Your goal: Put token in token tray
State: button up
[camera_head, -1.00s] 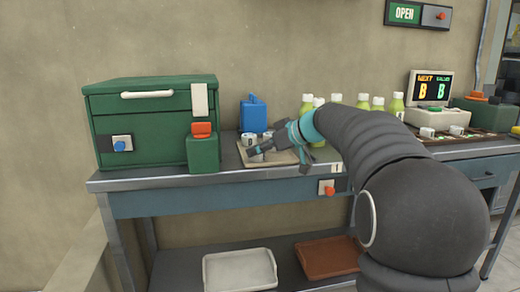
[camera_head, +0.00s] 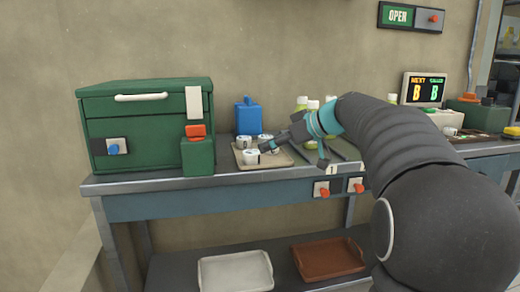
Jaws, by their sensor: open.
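A beige tray (camera_head: 242,164) lies on the bench, with several small white cup-like pieces (camera_head: 251,156) on it. No piece is clearly recognisable as a token, and I cannot tell which tray is the token tray. My gripper (camera_head: 279,147) is open, with dark and teal fingers. In the picture it overlaps the tray's right part, close to the white pieces. I cannot tell whether it touches any of them. I see nothing held between its fingers. My arm hides part of the bench to the right.
A green cabinet (camera_head: 145,128) and a green box with an orange top (camera_head: 198,155) stand left of the tray. A display (camera_head: 424,89) is at right. White (camera_head: 235,272) and brown (camera_head: 328,258) trays lie on the lower shelf.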

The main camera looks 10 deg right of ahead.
jog(key=shift+v, duration=2.6)
jog(key=shift+s, duration=0.1)
jog(key=s+a+f+m+g+h, duration=0.1)
jog(key=s+a+f+m+h, duration=0.1)
jog(key=s+a+f, duration=0.45)
jog(key=s+a+f+m+g+h, duration=0.2)
jog(key=s+f+m, duration=0.15)
jog(key=s, duration=0.55)
jog(key=s+d+f+m+h, duration=0.1)
jog(key=s+f+m+h, duration=0.2)
jog(key=s+f, duration=1.1)
jog(key=shift+s+d+h, duration=0.3)
jog(key=shift+s+h, duration=0.5)
jog(key=shift+s, duration=0.45)
jog(key=shift+m, duration=0.25)
